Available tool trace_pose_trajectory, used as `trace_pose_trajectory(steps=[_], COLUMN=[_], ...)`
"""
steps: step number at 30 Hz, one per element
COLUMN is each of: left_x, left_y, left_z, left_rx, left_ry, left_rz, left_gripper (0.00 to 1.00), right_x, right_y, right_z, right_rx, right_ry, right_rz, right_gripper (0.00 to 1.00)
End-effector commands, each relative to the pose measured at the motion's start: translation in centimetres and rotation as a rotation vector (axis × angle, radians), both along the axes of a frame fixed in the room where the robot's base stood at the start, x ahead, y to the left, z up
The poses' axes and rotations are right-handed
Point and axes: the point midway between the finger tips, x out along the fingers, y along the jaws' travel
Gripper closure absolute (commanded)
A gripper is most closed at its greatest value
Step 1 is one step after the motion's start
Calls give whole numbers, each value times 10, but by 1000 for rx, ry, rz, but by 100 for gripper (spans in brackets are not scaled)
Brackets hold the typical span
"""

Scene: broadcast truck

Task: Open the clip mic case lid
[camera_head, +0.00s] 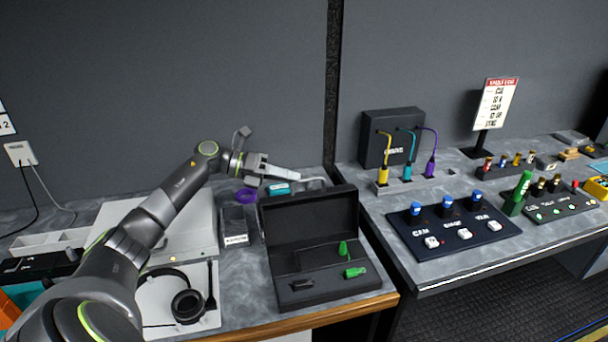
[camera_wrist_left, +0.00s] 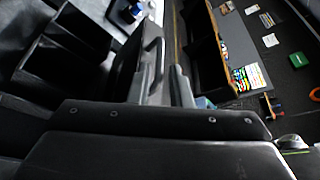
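The clip mic case (camera_head: 328,292) is a black box near the front edge of the grey table in the head view. Its lid (camera_head: 310,216) stands raised at the back, so the inside shows. Two green pieces (camera_head: 355,272) and a small black piece (camera_head: 302,284) are in it. My left gripper (camera_head: 298,177) is behind and above the lid's top edge; I cannot tell whether it touches. In the left wrist view its two grey fingers (camera_wrist_left: 166,84) are apart, with a dark curved edge beside them. I see nothing clearly held. My right gripper is not in view.
Headphones (camera_head: 188,302) lie on a white surface left of the case. A purple ring (camera_head: 246,196) and a teal item (camera_head: 279,188) are behind it. The right table holds a black switch panel (camera_head: 455,238) and a box with coloured plugs (camera_head: 392,138). A gap separates the tables.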

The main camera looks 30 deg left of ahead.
Motion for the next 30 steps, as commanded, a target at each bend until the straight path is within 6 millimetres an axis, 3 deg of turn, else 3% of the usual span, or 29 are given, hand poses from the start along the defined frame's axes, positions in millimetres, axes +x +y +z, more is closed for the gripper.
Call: trace_pose_trajectory(steps=[3, 9, 20, 24, 30], left_x=[10, 20, 22, 21, 21], left_y=[-17, -31, -34, -34, -34], left_z=[-2, -9, -11, -11, -11], left_rx=[-3, -1, 1, 1, 1], left_ry=[-1, 0, 0, 0, 0], left_rz=[-2, -1, 1, 1, 1], left_gripper=[82, 82, 82, 100, 100], right_x=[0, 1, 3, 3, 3], right_y=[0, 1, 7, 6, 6], right_z=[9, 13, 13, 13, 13], right_rx=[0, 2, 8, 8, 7], right_ry=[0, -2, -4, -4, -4], right_rz=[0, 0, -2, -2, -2], right_gripper=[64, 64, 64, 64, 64])
